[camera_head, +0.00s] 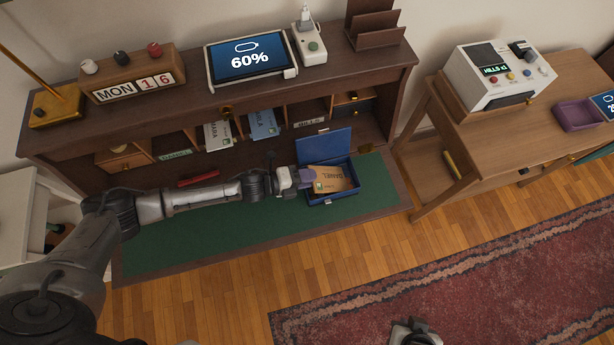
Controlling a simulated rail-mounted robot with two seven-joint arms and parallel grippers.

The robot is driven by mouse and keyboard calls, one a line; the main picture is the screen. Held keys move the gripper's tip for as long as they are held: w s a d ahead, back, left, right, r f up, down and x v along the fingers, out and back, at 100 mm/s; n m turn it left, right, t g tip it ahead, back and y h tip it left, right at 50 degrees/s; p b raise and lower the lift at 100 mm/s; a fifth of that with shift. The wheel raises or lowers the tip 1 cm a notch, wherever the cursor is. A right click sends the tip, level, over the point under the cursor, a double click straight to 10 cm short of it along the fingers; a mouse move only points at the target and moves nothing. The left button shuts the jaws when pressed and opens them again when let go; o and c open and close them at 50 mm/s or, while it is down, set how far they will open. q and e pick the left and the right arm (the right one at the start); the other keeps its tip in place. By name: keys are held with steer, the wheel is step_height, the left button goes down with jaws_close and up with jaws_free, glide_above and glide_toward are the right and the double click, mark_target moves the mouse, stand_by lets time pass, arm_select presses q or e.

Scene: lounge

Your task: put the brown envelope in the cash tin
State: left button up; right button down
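The brown envelope (337,180), with a name printed on it, is at the mouth of the blue cash tin (345,197), mostly within its walls. The tin stands on the green desk mat with its blue lid (324,145) raised at the back. My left gripper (307,178) reaches in from the left and its fingertips meet the envelope's left edge. Whether the fingers are closed on it is too small to tell. The envelope's underside and the tin's floor are hidden. My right gripper (415,333) shows only partly at the bottom edge, over the floor, far from the tin.
White and blue envelopes (263,124) stand in the desk's pigeonholes. A red item (198,178) lies behind my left arm. A tablet (249,60), a calendar (134,80) and a letter rack (374,25) are on the upper shelf. Bare mat lies in front of my arm.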

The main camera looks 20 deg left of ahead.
arm_select(q)
steer(key=shift+o, duration=0.3)
steer(key=shift+r, duration=0.25)
steer(key=r+p+v, duration=0.1)
steer(key=v, duration=1.1)
steer(key=s+d+n+y, duration=0.4)
steer(key=d+n+y, duration=0.2)
steer(key=d+n, duration=0.5)
steer(key=s+a+r+n+g+y, duration=0.1)
steer(key=s+a+n+g+y, duration=0.4)
steer(key=s+a+n, duration=0.4)
steer(key=s+n+g, duration=0.1)
steer(key=s+n, duration=0.5)
steer(key=shift+r, duration=0.25)
